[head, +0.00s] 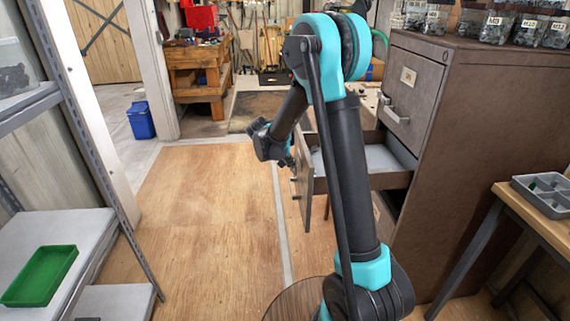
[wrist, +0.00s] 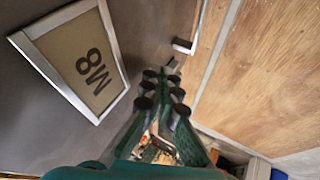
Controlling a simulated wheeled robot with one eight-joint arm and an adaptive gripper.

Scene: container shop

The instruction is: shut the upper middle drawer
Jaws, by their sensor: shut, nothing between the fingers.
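The brown cabinet (head: 490,130) stands at the right. Its drawer below the top one is pulled out, with its front panel (head: 303,185) toward the left and its pale inside (head: 385,158) showing. In the wrist view a grey-brown drawer face (wrist: 60,110) fills the left, with a framed M8 label (wrist: 82,60) and a metal handle (wrist: 186,46). My gripper (head: 286,158) is by the outer side of the open drawer's front, partly hidden behind my arm. Its dark-padded fingers (wrist: 162,85) are shut and empty beside the face; I cannot tell whether they touch it.
The closed top drawer (head: 412,90) is above the open one. A wooden side table with a grey tray (head: 545,192) stands at right. A shelf with a green tray (head: 40,276) is at left. The wooden floor (head: 200,220) between is clear.

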